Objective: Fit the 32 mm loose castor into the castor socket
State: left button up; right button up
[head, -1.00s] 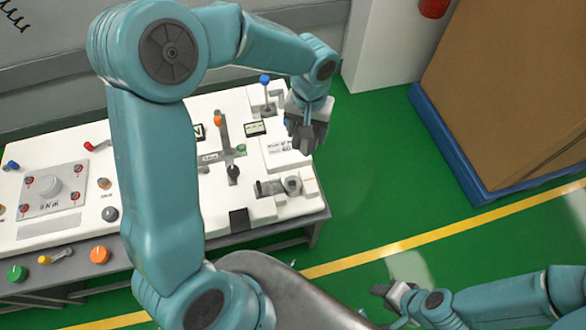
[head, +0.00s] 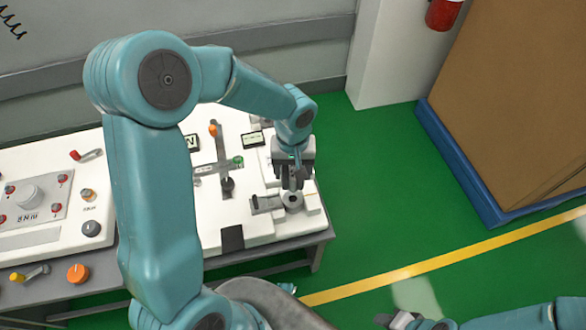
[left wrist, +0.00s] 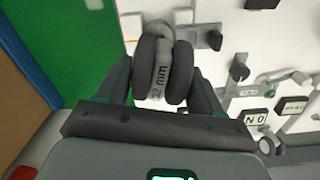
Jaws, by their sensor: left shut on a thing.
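My left gripper (head: 291,182) is shut on the loose castor. In the left wrist view the castor (left wrist: 162,76) has two black wheels and a grey middle marked "32 mm", between the fingers. In the head view the fingers mostly hide it. The castor socket, a grey round fitting (head: 293,203), stands at the bench's right end, just below the fingertips in the picture. Whether castor and socket touch, I cannot tell. A grey rounded part shows beyond the wheels in the wrist view; stem or socket is unclear. My right gripper (head: 402,320) is partly cut off at the bottom edge.
The white bench panel (head: 205,225) carries a dark block (head: 265,203) beside the socket, a slotted lever plate (head: 222,165), knobs and small displays. A brown box on a blue pallet (head: 470,175) stands right. Green floor (head: 370,190) between them is clear.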

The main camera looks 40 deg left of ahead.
pick_arm(q)
jog(key=shift+s+f+b, duration=0.15)
jog(key=shift+f+b, duration=0.3)
jog(key=shift+f, duration=0.1)
jog(key=shift+f+b, duration=0.6)
jog(key=shift+f, duration=0.05)
jog(key=shift+f+b, duration=2.55)
jog(key=o, duration=1.1)
notch_tip(320, 180, up, 16)
jog(key=p, duration=0.3)
jog(key=shift+r, duration=0.2)
